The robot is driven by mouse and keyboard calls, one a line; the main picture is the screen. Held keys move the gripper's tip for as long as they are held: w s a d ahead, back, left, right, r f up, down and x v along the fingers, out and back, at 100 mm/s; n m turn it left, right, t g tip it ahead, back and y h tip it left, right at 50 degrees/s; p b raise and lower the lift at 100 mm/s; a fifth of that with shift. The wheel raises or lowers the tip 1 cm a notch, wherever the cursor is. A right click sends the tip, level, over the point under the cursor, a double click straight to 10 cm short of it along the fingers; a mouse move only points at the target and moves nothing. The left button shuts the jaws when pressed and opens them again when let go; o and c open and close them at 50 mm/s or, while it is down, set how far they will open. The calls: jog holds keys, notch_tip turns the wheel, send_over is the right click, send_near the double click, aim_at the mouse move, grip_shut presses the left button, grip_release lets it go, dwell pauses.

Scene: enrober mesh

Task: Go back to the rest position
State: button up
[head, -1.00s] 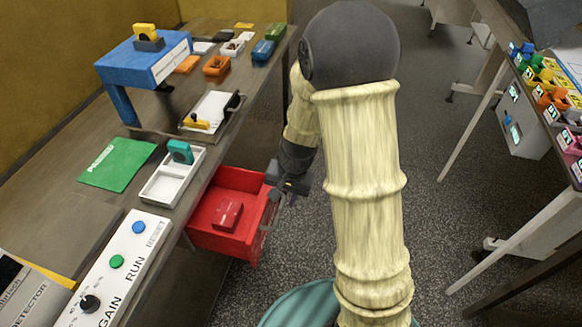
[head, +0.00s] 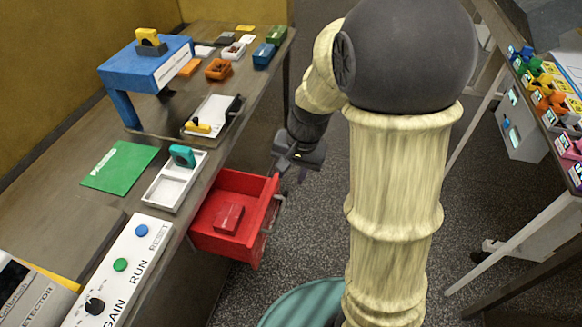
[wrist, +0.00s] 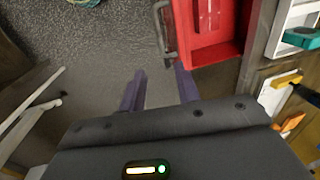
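My gripper (head: 300,168) hangs in the air just right of the open red drawer (head: 262,250), above the floor. In the wrist view my gripper (wrist: 160,86) shows two dark fingers spread apart with only floor between them, so it is open and empty. The drawer stands pulled out from the bench, with its metal handle (wrist: 163,32) near the fingers but apart from them. A red block (head: 228,218) lies inside the drawer. My arm stands upright in the right middle of the head view.
The workbench (head: 60,215) on the left carries a white tray (head: 160,190) with a teal item, a green sheet (head: 120,166), a blue stand (head: 150,62) and a control panel (head: 125,265). A table with coloured bins (head: 550,100) stands at right. Floor between is clear.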

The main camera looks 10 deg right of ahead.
jog(key=s+d+r+n+h+p, duration=0.1)
jog(key=s+r+n+p, duration=0.1)
jog(key=s, duration=0.2)
jog(key=s+d+r+n+t+h+p, duration=0.1)
jog(key=s+r+n+p, duration=0.1)
jog(key=s+n, duration=0.1)
jog(key=shift+s+d+n+t+p, duration=0.3)
jog(key=shift+s+d+p, duration=0.05)
jog(key=shift+s, duration=0.45)
jog(key=shift+r, duration=0.1)
dwell(0.6)
